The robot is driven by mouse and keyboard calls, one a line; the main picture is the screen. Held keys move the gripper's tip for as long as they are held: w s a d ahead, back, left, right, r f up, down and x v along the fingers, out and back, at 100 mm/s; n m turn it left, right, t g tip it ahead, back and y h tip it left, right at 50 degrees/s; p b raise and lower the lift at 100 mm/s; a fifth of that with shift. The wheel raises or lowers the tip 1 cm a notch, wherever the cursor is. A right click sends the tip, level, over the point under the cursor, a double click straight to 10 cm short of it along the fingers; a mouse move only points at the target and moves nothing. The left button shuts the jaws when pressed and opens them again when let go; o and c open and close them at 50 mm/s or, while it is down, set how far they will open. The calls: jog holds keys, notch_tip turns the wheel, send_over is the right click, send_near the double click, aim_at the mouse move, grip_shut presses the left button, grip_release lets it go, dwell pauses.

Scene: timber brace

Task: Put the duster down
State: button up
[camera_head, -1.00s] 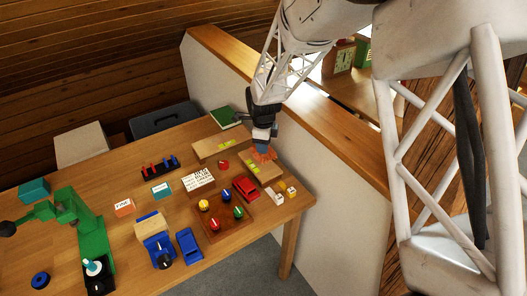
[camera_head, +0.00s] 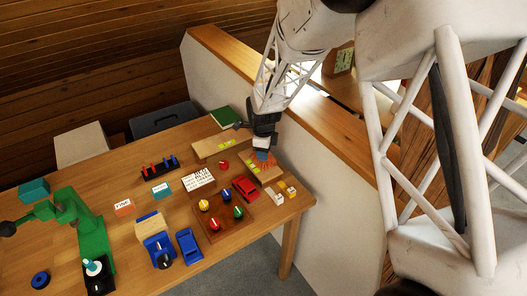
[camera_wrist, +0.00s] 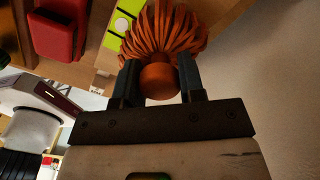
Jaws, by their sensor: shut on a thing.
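The duster has a fan of orange-red bristles (camera_wrist: 165,35) and a rounded orange-brown handle end (camera_wrist: 158,80), which sits between my two fingers in the wrist view. In the head view the duster (camera_head: 266,158) is small and partly hidden below my gripper (camera_head: 262,149). My gripper, also in the wrist view (camera_wrist: 158,84), is shut on the handle. The bristles are over or at a wooden block with a yellow-green strip (camera_head: 253,171) near the table's right edge. I cannot tell whether they touch it.
A pale partition (camera_head: 330,170) runs along the right.

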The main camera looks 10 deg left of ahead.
jog(key=shift+f, duration=0.1)
jog(key=o, duration=1)
notch_tip(320, 180, up, 12)
jog(key=shift+r, duration=0.1)
dwell(0.9)
